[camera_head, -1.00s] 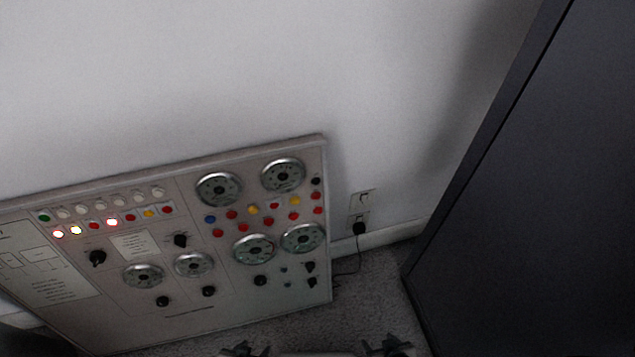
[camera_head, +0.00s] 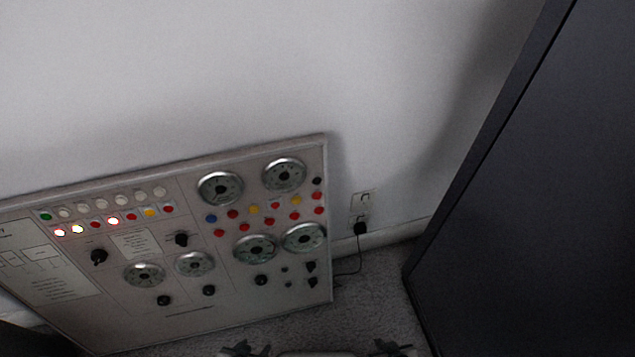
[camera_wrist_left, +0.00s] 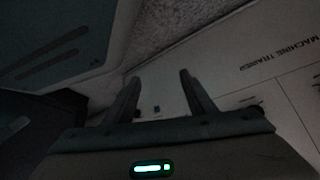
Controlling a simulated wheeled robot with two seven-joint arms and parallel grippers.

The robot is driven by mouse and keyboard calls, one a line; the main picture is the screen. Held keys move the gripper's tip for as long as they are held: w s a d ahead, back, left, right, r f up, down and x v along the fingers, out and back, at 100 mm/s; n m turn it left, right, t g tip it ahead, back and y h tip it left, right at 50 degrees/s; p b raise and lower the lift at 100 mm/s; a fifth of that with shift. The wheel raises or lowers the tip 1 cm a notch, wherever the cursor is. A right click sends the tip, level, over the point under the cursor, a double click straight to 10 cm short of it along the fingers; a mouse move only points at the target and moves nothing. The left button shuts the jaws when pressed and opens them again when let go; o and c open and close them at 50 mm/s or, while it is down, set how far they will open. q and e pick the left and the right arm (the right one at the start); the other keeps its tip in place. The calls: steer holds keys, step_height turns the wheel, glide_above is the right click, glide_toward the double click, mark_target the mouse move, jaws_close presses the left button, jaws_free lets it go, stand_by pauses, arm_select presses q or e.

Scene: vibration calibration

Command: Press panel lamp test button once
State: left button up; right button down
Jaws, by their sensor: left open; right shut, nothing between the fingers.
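The panel (camera_head: 190,330) is a pale board against the wall, with rows of coloured lamps and buttons, round dials and black knobs. Several lamps in its left lower row glow, including a bright red one (camera_head: 113,221). A green button (camera_head: 45,216) is at the upper left and a black button (camera_head: 317,181) at the upper right. The labels are too small to read, so I cannot tell which is the lamp test button. My left gripper (camera_wrist_left: 158,76) is open and empty in the left wrist view, fingers towards the panel's printed face (camera_wrist_left: 230,92). My right gripper is not identifiable.
A large dark cabinet (camera_head: 520,200) fills the right side. A wall socket (camera_head: 361,201) holds a black plug with a cable beside the panel. Grey carpet (camera_head: 365,300) shows between panel and cabinet. Parts of me show along the bottom edge.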

arm_select(q)
steer(key=shift+s, duration=0.15)
steer(key=shift+w+r, duration=0.2)
steer(key=shift+w, duration=0.35)
steer(key=shift+w+r, duration=0.15)
steer(key=shift+w, duration=0.35)
steer(key=shift+s, duration=0.1)
